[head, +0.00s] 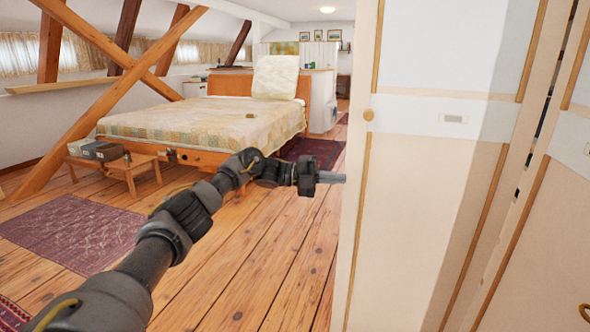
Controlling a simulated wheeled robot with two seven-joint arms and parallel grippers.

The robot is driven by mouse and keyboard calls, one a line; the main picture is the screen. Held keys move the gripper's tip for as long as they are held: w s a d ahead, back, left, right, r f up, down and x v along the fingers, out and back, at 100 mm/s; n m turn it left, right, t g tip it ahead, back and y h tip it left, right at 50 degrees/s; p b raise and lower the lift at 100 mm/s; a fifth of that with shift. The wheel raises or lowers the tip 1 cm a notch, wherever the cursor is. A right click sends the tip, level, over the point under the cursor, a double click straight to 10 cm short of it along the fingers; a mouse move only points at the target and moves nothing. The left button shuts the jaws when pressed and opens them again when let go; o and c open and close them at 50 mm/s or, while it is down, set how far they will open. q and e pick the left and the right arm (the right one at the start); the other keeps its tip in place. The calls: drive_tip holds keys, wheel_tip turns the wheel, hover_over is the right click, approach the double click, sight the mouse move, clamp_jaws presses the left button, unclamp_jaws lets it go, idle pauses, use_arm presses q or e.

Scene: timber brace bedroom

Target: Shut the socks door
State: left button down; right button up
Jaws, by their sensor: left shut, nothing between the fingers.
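A tall cream cupboard door (425,190) with wooden trim fills the right of the head view. It has a small round knob (368,114) near its left edge and a small label (453,118) too small to read. The door appears to stand ajar, with a narrow dark gap on its right side. My left gripper (338,178) is shut and empty, its fingers pointing right at the door's left edge. I cannot tell whether the tips touch the door or sit just behind it. My right gripper is out of view.
A second cream panel (560,200) stands at the far right. A bed (200,125) is behind my left arm, with a low wooden bench (143,163) beside it. Timber braces rise at the left.

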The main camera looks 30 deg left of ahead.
use_arm(q)
drive_tip(key=a, duration=0.9)
drive_tip(key=shift+a+b, duration=0.3)
drive_tip(key=shift+b, duration=0.15)
